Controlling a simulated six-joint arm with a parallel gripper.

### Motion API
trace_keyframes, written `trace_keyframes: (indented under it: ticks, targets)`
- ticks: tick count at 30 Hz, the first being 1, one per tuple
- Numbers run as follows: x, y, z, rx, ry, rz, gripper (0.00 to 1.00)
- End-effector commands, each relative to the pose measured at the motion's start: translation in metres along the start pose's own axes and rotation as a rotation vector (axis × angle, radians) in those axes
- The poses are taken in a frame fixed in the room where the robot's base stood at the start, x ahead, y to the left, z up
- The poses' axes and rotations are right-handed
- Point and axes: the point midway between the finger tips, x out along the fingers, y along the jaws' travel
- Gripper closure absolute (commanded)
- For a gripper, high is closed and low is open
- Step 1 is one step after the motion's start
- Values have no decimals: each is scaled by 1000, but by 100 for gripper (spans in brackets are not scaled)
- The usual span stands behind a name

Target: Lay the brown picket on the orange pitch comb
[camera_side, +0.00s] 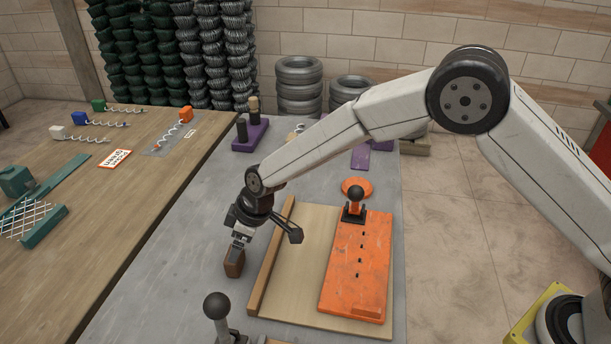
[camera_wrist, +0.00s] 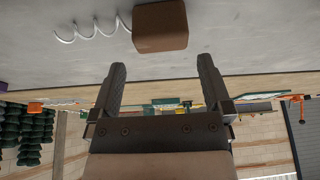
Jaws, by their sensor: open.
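The brown picket's block-shaped end (camera_side: 234,265) is at the left side of the grey table, below my gripper (camera_side: 238,245). In the wrist view the brown block (camera_wrist: 160,27) lies just beyond the fingertips, roughly centred between them, with a silvery wire coil (camera_wrist: 88,28) to its left. I cannot make out the coil in the side view. My gripper (camera_wrist: 162,75) is open, with nothing between its fingers in the wrist view. The orange pitch comb (camera_side: 350,270) is a flat orange plate with small dark marks, on a pale wooden board to the right of my gripper.
A wooden strip (camera_side: 270,258) edges the board between the gripper and the comb. A black-knobbed clamp (camera_side: 355,203) stands at the comb's far end; another knob (camera_side: 216,306) stands in front. Coiled pickets with coloured ends (camera_side: 80,119) lie on the wooden bench at left.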

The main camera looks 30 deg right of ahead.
Motion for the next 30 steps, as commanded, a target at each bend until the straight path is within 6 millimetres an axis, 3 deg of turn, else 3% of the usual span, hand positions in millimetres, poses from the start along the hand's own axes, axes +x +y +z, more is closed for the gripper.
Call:
trace_keyframes:
  ticks: [12, 30]
  targets:
    - [38, -1, 0, 1, 0, 1, 0]
    - [41, -1, 0, 1, 0, 2, 0]
